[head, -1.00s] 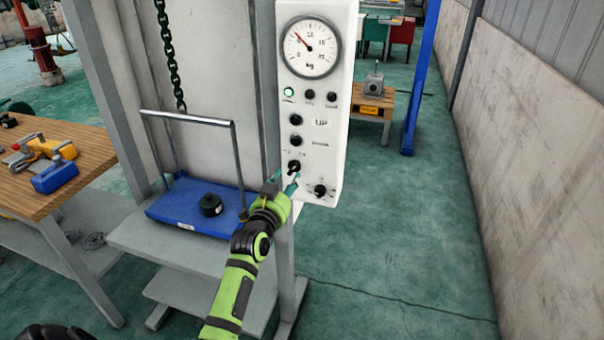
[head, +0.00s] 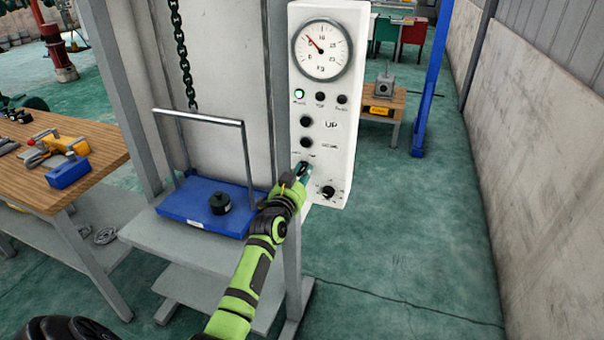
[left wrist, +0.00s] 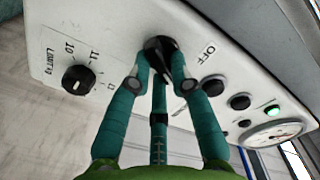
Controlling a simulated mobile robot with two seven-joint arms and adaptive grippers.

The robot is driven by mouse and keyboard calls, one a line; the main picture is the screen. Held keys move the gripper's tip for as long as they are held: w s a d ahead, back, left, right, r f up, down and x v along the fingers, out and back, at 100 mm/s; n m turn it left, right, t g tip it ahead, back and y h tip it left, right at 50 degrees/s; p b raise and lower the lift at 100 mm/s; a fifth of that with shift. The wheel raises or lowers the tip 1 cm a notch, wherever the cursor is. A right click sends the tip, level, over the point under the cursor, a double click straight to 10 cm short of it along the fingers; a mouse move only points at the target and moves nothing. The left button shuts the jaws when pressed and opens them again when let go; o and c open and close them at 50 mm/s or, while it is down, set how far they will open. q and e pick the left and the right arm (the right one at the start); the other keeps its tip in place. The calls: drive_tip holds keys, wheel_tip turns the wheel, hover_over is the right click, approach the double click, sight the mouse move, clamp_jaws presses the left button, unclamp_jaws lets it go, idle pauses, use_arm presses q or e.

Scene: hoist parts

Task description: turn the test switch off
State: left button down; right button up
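The test switch is a black rotary knob (left wrist: 160,46) low on the white control panel (head: 340,110). The word OFF is printed to its right in the left wrist view. My left gripper (head: 302,172) is at the knob; in the left wrist view its teal fingers (left wrist: 160,68) close in on both sides of it, and the tips appear to touch it. The fingers hide much of the knob, so I cannot tell which way it points. A green lamp (head: 299,94) glows on the panel. My right gripper is not in view.
A second knob (head: 328,192) sits just below right of the switch. Black UP (head: 306,121) and DOWN (head: 306,142) buttons are above, under a kg dial (head: 322,48). A blue tray (head: 190,210) with a black weight (head: 220,203) is left of my arm.

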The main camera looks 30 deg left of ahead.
use_arm(q)
drive_tip(key=shift+n, duration=0.3)
drive_tip(key=n, duration=0.2)
drive_tip(key=n+p, duration=0.1)
drive_tip(key=n, duration=0.2)
drive_tip(key=shift+a+r, duration=0.15)
drive_tip(key=shift+r, duration=0.05)
drive_tip(key=n, duration=0.6)
drive_tip(key=shift+a+r, duration=0.1)
drive_tip(key=shift+n, duration=0.4)
drive_tip(key=c, duration=1.1)
unclamp_jaws()
drive_tip(key=shift+s, duration=0.2)
drive_tip(key=v, duration=1.1)
drive_tip(key=shift+s, duration=0.3)
